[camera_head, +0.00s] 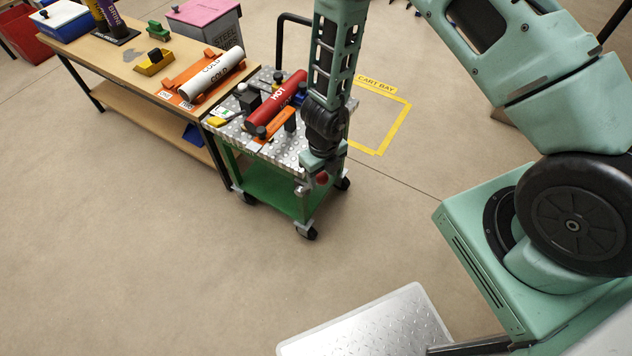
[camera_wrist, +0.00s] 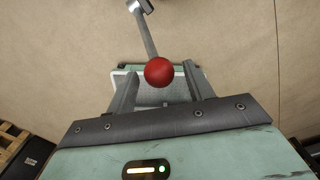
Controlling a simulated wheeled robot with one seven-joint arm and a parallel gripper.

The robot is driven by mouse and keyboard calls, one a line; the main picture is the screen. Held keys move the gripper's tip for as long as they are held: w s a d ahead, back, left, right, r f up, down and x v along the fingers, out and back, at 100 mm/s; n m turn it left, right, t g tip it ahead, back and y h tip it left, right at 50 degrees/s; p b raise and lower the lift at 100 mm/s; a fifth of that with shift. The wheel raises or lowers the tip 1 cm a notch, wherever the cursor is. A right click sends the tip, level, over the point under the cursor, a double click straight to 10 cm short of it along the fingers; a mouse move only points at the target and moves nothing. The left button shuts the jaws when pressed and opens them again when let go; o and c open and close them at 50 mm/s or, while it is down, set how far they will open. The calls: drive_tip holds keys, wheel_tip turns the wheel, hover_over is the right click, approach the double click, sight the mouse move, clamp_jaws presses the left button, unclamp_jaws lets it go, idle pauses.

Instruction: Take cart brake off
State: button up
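The cart (camera_head: 278,200) has a bare-metal tread-plate top and a green lower shelf, and stands beside the wooden table. Its brake lever (camera_wrist: 147,35) is a grey bar ending in a red ball knob (camera_wrist: 158,72); the knob also shows in the head view (camera_head: 321,179) at the cart's near right side. My gripper (camera_wrist: 161,70) is open, its two fingers apart with the knob in the gap near the tips. Clear space shows on both sides of the knob, and I see no contact. In the head view my arm hides part of the cart's right side.
A red HOT pipe (camera_head: 277,100) rests on orange supports on the cart. A white COLD pipe (camera_head: 212,73) lies on the wooden table (camera_head: 133,68). A yellow-taped cart bay (camera_head: 398,128) is empty on the floor to the right. Open floor lies in front.

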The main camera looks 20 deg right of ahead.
drive_tip(key=c, duration=0.4)
drive_tip(key=shift+c, duration=0.2)
drive_tip(key=shift+r, duration=0.1)
